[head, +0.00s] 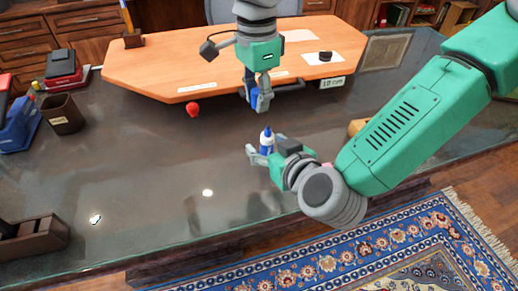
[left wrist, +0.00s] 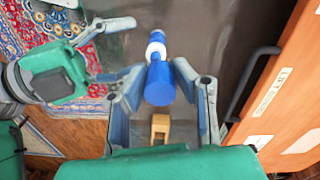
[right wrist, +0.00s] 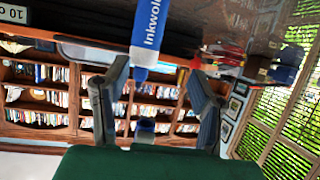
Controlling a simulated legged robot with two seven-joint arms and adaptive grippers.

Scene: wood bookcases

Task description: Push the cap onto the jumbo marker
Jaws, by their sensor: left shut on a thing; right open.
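In the right wrist view the lettered marker (right wrist: 149,28) lies between the open fingers (right wrist: 158,72). My left gripper (head: 259,104) points down above the marker, shut on the blue cap (head: 254,97). In the left wrist view the cap (left wrist: 160,84) sits between the fingertips, with the marker's white part (left wrist: 156,46) just beyond it.
An orange board (head: 165,80) with labels and a dark handle lies behind, with a "10 cm" sign (head: 332,82). A red object (head: 193,109) is left of the grippers. A wooden block (head: 357,126) is partly behind my right arm.

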